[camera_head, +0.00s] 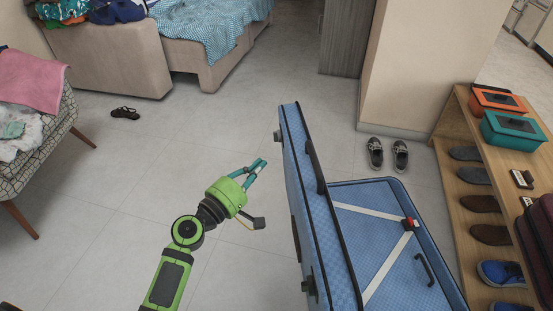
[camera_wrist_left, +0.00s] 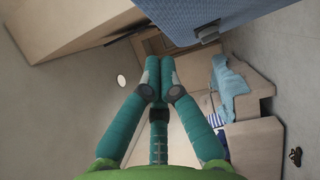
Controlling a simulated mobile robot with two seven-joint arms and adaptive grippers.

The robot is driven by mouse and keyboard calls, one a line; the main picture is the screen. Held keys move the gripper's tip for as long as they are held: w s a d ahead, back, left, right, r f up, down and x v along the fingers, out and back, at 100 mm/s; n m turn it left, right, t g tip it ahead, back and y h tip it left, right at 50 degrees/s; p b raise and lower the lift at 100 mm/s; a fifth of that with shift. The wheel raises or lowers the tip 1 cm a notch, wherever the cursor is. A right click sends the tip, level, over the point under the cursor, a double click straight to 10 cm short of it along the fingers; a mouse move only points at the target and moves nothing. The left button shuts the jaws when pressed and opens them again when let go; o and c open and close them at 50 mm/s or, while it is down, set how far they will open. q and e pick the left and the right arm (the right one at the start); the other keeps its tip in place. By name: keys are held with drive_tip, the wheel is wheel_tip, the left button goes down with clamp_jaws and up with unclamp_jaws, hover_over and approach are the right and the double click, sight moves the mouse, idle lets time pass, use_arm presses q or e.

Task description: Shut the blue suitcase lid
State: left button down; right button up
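The blue suitcase lies open on the floor in the head view. Its blue lid (camera_head: 318,215) stands about upright on the left side of the suitcase base (camera_head: 425,215). The base lies flat, with white straps crossing at a red buckle (camera_head: 409,223). My left gripper (camera_head: 260,162) is to the left of the lid, on its outer side, with a gap of floor between them. In the left wrist view its teal fingertips (camera_wrist_left: 159,62) are together with nothing between them. The blue lid also shows at the top of that view (camera_wrist_left: 195,12). My right gripper is not in view.
A wooden shoe rack (camera_head: 465,205) stands close to the base's right side. Grey shoes (camera_head: 387,153) sit on the floor behind the base. A patterned chair (camera_head: 45,140) is at far left, and dark sandals (camera_head: 125,113) lie on the floor. The floor left of the lid is clear.

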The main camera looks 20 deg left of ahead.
use_arm(q)
drive_tip(key=shift+w+d+r+p, duration=0.1)
drive_tip(key=shift+w+d+p, duration=0.05)
drive_tip(key=shift+w+d, duration=0.45)
drive_tip(key=shift+w+d+r+p, duration=0.15)
drive_tip(key=shift+w+d, duration=0.2)
drive_tip(key=shift+d, duration=0.45)
drive_tip(key=shift+w+d+f+p, duration=0.1)
drive_tip(key=shift+w+d+p, duration=0.05)
drive_tip(key=shift+w+d, duration=0.45)
drive_tip(key=shift+s+d, duration=0.1)
